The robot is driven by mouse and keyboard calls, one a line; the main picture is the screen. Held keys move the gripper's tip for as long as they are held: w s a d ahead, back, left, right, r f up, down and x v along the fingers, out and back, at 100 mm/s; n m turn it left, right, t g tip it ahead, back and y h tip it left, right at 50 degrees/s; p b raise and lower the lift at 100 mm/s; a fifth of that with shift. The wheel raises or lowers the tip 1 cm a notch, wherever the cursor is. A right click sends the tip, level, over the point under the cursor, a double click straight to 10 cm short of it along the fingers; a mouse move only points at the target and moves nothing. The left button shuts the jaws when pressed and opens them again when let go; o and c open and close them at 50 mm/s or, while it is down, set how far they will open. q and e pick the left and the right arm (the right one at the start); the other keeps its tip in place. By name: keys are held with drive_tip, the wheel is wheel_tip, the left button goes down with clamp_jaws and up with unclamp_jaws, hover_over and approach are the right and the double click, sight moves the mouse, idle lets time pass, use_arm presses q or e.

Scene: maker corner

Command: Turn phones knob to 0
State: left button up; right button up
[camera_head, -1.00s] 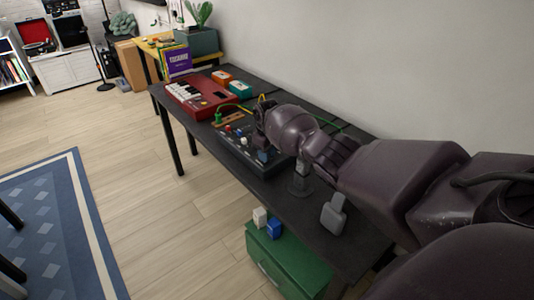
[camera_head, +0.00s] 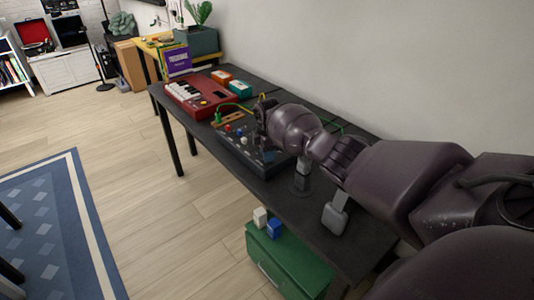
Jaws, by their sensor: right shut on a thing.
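A dark mixer-like box (camera_head: 232,149) with several small red, blue and white knobs lies on the black table. My right arm reaches in from the right over the table, and my right gripper (camera_head: 266,143) is down at the right part of this box. It is shut on a small part there, which the hand mostly hides; I take it to be the phones knob, but its marking cannot be read. The knob's pointer and the 0 mark are too small or hidden. My left gripper is not in view.
A red keyboard (camera_head: 205,103), orange and teal boxes (camera_head: 240,89) and cables stand farther back on the table (camera_head: 290,200). A grey object (camera_head: 335,216) lies near its front. A green cabinet (camera_head: 285,262) is below. The wall borders the right side.

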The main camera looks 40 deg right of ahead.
drive_tip(key=n, duration=0.3)
drive_tip(key=shift+n, duration=0.3)
drive_tip(key=n+b, duration=0.1)
drive_tip(key=n, duration=0.2)
drive_tip(key=shift+n, duration=0.3)
drive_tip(key=n+b, duration=0.1)
drive_tip(key=n, duration=0.4)
drive_tip(key=shift+f+b, duration=0.1)
drive_tip(key=shift+b, duration=0.25)
drive_tip(key=n, duration=0.2)
drive_tip(key=shift+n+b, duration=0.3)
drive_tip(key=shift+n, duration=1)
drive_tip(key=shift+b, duration=0.3)
drive_tip(key=o, duration=0.9)
drive_tip(key=shift+r, duration=0.25)
